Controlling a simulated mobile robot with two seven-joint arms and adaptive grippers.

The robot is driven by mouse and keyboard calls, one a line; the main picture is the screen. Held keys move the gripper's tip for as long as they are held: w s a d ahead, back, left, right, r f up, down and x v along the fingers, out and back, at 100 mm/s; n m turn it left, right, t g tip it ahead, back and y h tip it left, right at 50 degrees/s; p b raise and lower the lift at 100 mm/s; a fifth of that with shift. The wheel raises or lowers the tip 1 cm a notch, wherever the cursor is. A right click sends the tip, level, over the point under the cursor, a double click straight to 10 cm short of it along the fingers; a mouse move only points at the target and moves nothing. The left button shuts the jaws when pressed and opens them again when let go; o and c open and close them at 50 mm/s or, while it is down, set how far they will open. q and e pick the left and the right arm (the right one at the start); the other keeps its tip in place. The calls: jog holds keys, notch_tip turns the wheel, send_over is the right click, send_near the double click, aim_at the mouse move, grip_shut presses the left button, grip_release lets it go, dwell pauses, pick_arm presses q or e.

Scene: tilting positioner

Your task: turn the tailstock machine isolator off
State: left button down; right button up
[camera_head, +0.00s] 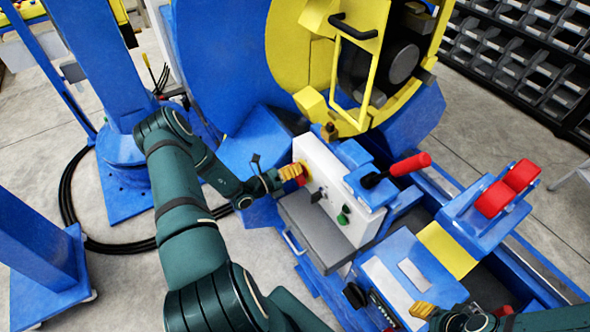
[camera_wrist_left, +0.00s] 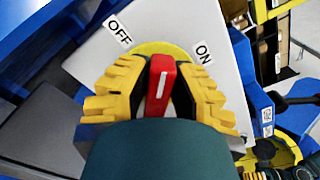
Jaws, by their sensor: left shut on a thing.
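The isolator is a red handle (camera_wrist_left: 162,75) with a white line, on a yellow round plate (camera_wrist_left: 160,48) on a white panel (camera_wrist_left: 88,62). An OFF label (camera_wrist_left: 118,32) is at its upper left and an ON label (camera_wrist_left: 204,52) at its upper right. The handle's line points between the two labels. My left gripper (camera_head: 293,172), yellow-fingered, is shut on the handle; its fingers (camera_wrist_left: 158,95) press both sides and hide part of the plate. My right gripper (camera_head: 422,310) is at the lower right, away from the isolator; its opening is unclear.
The white control box (camera_head: 325,165) also carries a black knob and a green button (camera_head: 343,217). A red-handled lever (camera_head: 410,164) stands just right of it. A grey ledge (camera_head: 310,232) lies below. The yellow-and-blue positioner (camera_head: 290,45) rises behind; dark bins (camera_head: 530,60) stand far right.

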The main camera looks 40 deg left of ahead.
pick_arm(q)
jog(key=n, duration=0.4)
jog(key=shift+w+a+f+n, duration=0.1)
jog(key=shift+a+f+n, duration=0.05)
jog(key=shift+f+n, duration=0.15)
jog(key=shift+f+n+b, duration=0.15)
jog(key=shift+n, duration=0.75)
jog(key=shift+f+n+b, duration=0.15)
jog(key=shift+n, duration=0.75)
jog(key=c, duration=0.8)
grip_release()
jog(key=shift+a, duration=0.1)
jog(key=v, duration=1.2)
